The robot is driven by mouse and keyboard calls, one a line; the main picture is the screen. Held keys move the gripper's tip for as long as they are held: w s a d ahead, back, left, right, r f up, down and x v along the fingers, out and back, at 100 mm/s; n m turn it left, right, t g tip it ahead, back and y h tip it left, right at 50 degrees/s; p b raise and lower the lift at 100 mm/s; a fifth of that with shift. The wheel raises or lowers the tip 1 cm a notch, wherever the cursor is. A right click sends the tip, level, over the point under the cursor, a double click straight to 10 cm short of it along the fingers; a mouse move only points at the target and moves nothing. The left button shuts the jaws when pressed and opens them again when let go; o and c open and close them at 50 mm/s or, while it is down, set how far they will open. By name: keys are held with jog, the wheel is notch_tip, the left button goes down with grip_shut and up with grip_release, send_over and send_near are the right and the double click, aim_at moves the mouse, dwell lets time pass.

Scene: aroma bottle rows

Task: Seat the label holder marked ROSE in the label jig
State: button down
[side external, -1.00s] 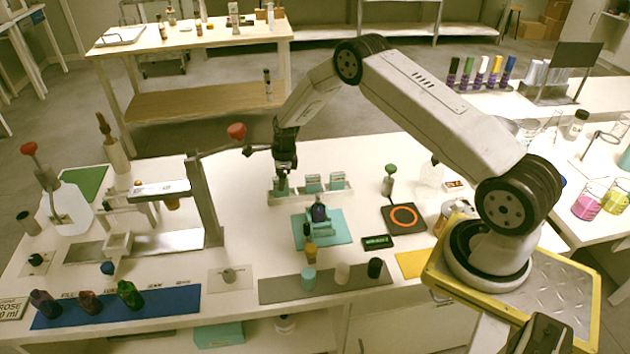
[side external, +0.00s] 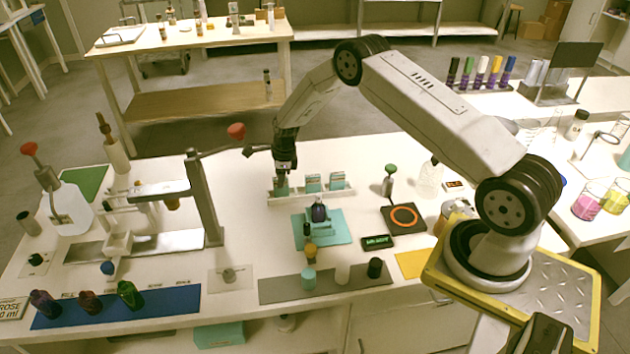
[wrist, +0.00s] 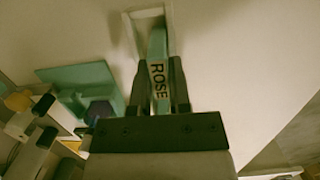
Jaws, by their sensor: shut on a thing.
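My gripper (side external: 284,170) is shut on the teal label holder marked ROSE (wrist: 159,80), at the left end of the white rack (side external: 345,194). In the wrist view my gripper (wrist: 162,88) has a finger on each side of it, and its far end overlaps a pale slot (wrist: 133,32). I cannot tell if its foot is still inside the slot. The teal label jig (side external: 335,234) stands in front of the rack with a dark bottle (side external: 319,212) in it. The jig also shows at the left of the wrist view (wrist: 75,76).
A black pad with an orange ring (side external: 403,218) lies right of the jig. A metal press post (side external: 204,200) stands to the left. Several small bottles and caps line the front.

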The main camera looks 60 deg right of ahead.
jog(key=shift+r, duration=0.2)
jog(key=shift+r, duration=1.35)
jog(key=s+a+r, duration=0.2)
jog(key=s+r, duration=0.8)
jog(key=s, duration=0.3)
jog(key=shift+s+a, duration=0.35)
jog(key=shift+a, duration=0.05)
jog(key=s+a+f, duration=0.2)
jog(key=s+f, duration=0.2)
jog(key=f, duration=0.5)
